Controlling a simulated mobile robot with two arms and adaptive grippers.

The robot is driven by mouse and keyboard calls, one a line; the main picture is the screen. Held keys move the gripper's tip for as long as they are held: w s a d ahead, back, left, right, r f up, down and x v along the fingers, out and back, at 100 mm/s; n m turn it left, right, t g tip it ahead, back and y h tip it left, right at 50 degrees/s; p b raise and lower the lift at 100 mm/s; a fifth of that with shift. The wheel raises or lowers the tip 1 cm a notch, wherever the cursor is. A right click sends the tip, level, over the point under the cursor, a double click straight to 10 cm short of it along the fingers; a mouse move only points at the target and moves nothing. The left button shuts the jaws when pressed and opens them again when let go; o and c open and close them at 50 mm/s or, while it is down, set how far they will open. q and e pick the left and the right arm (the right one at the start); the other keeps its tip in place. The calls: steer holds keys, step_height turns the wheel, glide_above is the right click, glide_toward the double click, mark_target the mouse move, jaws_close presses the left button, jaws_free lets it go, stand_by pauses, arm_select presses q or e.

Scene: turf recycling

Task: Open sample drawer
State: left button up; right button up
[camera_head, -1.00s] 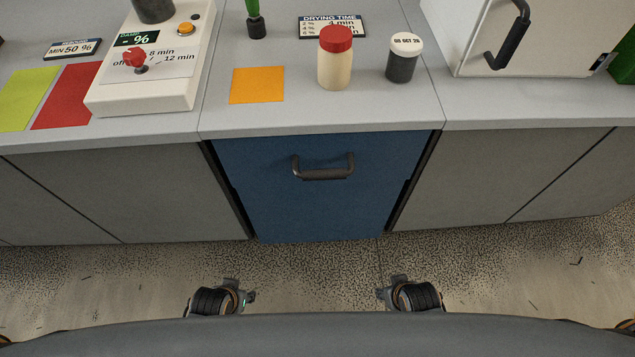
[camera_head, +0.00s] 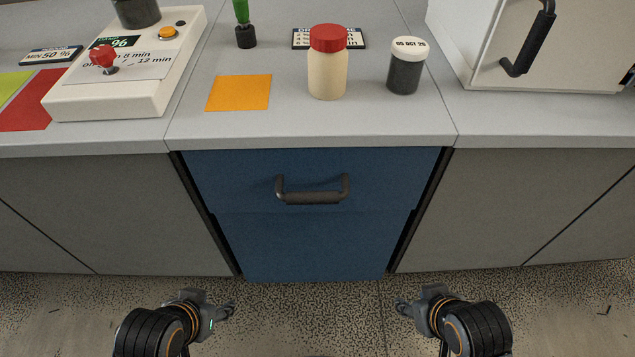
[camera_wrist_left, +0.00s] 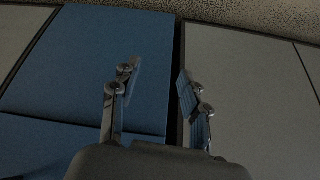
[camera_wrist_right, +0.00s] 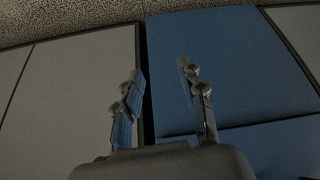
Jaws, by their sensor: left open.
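The blue sample drawer (camera_head: 240,180) is shut in the counter front, with a dark bar handle (camera_head: 313,197) on it. A second blue panel (camera_head: 310,245) lies below it. My left gripper (camera_head: 228,312) is low in front of the cabinet, left of the handle and apart from it. My right gripper (camera_head: 405,306) is low to the right of the handle, also apart. In the left wrist view, the left gripper (camera_wrist_left: 158,85) is open and empty before the blue front's edge. In the right wrist view, the right gripper (camera_wrist_right: 160,75) is open and empty.
The counter above holds a red-capped bottle (camera_head: 327,75), a dark jar with a white lid (camera_head: 405,68), an orange square (camera_head: 239,93) and a white control box (camera_head: 125,85). A white cabinet (camera_head: 470,50) stands at right. The floor before the drawer is clear.

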arm_select(q)
steer(key=w+d+r+m+t+p, duration=0.1)
steer(key=w+r+m+t+p, duration=0.2)
steer(key=w+m+t, duration=0.3)
steer(key=m+t+h+p, duration=0.2)
steer(key=m+h+p, duration=0.2)
steer(key=m+h, duration=1.3)
glide_toward(312, 197)
steer(key=w+d+m+y, duration=0.1)
steer(key=w+d, duration=0.1)
steer(key=w+d+r+m+y, duration=0.1)
steer(key=w+d, duration=0.1)
steer(key=d, duration=0.1)
steer(key=w+d+r+m+y, duration=0.1)
steer(key=w+d, duration=0.1)
steer(key=shift+w+d+r+m+y, duration=0.2)
steer(key=shift+r+m+y, duration=0.05)
steer(key=shift+m+y, duration=0.05)
arm_select(e)
step_height(312, 197, down, 14)
steer(key=s+g, duration=0.2)
steer(key=s, duration=0.1)
steer(key=shift+d+g, duration=0.35)
steer(key=shift+g, duration=0.05)
steer(key=shift+f, duration=0.1)
arm_select(q)
jaws_close()
